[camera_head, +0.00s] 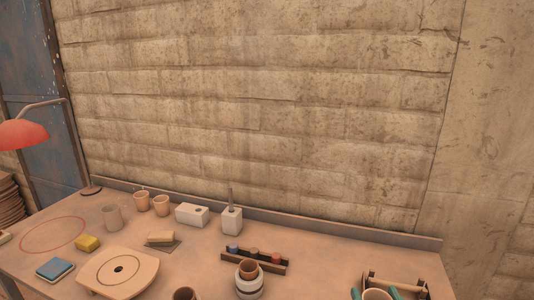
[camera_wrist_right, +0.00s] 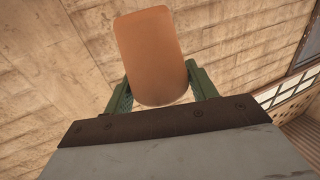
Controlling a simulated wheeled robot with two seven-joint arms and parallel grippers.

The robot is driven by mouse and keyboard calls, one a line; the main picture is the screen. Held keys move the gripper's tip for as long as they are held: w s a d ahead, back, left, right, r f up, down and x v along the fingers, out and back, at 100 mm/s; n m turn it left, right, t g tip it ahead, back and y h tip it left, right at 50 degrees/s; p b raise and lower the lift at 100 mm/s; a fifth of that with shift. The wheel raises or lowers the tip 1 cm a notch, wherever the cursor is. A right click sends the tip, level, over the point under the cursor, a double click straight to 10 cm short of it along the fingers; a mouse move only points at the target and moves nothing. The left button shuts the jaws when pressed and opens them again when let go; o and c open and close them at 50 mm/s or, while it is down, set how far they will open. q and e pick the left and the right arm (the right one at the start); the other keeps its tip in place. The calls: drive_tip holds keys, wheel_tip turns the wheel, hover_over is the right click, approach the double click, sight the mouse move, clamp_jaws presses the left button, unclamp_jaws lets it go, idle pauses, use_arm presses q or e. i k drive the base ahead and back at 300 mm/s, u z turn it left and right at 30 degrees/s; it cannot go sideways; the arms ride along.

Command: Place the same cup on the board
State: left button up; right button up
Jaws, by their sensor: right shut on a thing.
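My right gripper (camera_head: 375,295) is at the bottom right edge of the head view, its green fingers shut on a tan cup (camera_head: 377,294). In the right wrist view the same cup (camera_wrist_right: 152,55) is orange-brown and sits between the two green fingers (camera_wrist_right: 161,92), with only the wall behind it. A pale wooden board (camera_head: 92,278) with a dark hole in its middle lies at the front left of the table, far to the left of my right gripper. My left gripper is not in view.
A grey mug (camera_head: 113,217) and two tan cups (camera_head: 160,205) stand along the back. A brown cup (camera_head: 184,294) and a ringed pot (camera_head: 249,287) stand at the front middle. A blue sponge (camera_head: 54,267) and yellow sponge (camera_head: 88,243) lie near the board.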

sight(118, 269)
drive_tip(key=u, duration=2.85)
drive_tip(key=i, duration=2.7)
drive_tip(key=z, duration=2.8)
drive_tip(key=i, duration=0.5)
drive_tip(key=z, duration=0.2)
